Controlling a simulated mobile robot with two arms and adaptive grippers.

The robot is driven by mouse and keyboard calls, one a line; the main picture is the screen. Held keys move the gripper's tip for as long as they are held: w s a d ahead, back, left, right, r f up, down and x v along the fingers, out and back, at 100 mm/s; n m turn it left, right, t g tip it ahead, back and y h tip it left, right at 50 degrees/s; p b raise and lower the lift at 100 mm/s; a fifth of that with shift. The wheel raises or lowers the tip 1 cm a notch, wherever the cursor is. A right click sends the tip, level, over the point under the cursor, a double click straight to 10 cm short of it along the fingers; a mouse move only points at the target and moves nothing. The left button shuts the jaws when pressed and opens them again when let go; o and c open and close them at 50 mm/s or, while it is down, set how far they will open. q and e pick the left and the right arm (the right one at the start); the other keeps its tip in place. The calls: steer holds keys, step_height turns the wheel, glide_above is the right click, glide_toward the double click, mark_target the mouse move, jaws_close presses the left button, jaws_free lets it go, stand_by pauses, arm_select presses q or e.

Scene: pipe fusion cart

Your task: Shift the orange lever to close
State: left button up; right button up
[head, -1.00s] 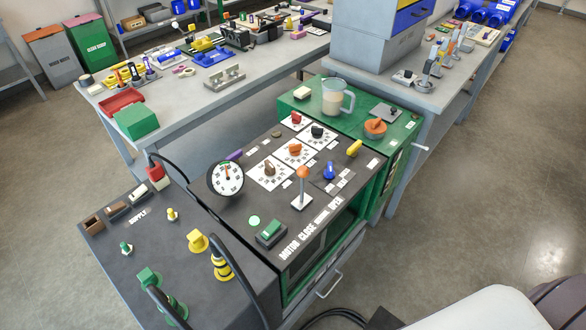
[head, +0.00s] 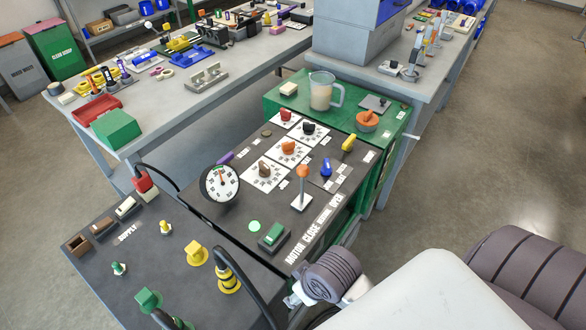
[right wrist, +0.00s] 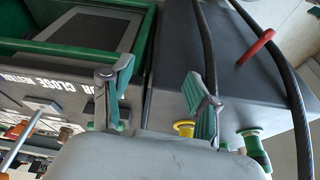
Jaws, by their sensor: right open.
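The orange lever (head: 302,172) has an orange knob on a silver shaft and rises from a white plate on the dark cart panel. It looks roughly upright in the head view, beside white lettering that reads MOTOR CLOSE, a small unclear word, and OPEN (head: 317,227). A silver shaft, likely this lever's, shows at the left edge of the right wrist view (right wrist: 18,138). My right gripper (right wrist: 157,88) is open and empty, its two fingers wide apart over the panel's front edge. In the head view it is mostly hidden by my wrist, below the lettering. My left gripper is out of view.
A green switch (head: 272,237) and a round dial (head: 220,185) sit left of the lever, a blue knob (head: 326,167) to its right. Black cables (head: 240,282) arch over the near supply panel. A pitcher (head: 322,92) stands on the green top behind.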

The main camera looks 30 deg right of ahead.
mark_target(302, 166)
steer(key=w+a+r+n, duration=0.1)
steer(key=w, duration=0.1)
steer(key=w+a+n, duration=0.1)
steer(key=w, duration=0.2)
steer(key=w+a+r+y, duration=0.1)
steer(key=w, duration=0.1)
steer(key=shift+w+a+r+n, duration=0.3)
steer(key=shift+w+n, duration=0.1)
steer(key=w+r, duration=0.1)
steer(key=w, duration=0.1)
steer(key=w+r+n+g, duration=0.1)
steer(key=w, duration=0.1)
steer(key=w+d+r+n, duration=0.1)
steer(key=w, duration=0.1)
steer(key=shift+r, duration=0.2)
steer(key=w+d+r+m+g+h, duration=0.1)
steer(key=w+d+r, duration=0.3)
steer(key=d+r, duration=0.55)
steer(key=w+d+r+m+g+h, duration=0.15)
steer(key=w+d+r, duration=0.25)
steer(key=d+r, duration=0.5)
steer(key=shift+n, duration=0.55)
steer(key=f, duration=0.4)
steer(key=a+f+p, duration=0.1)
steer(key=f, duration=0.8)
steer(key=shift+w+a, duration=0.2)
steer(key=shift+a, duration=0.05)
jaws_close()
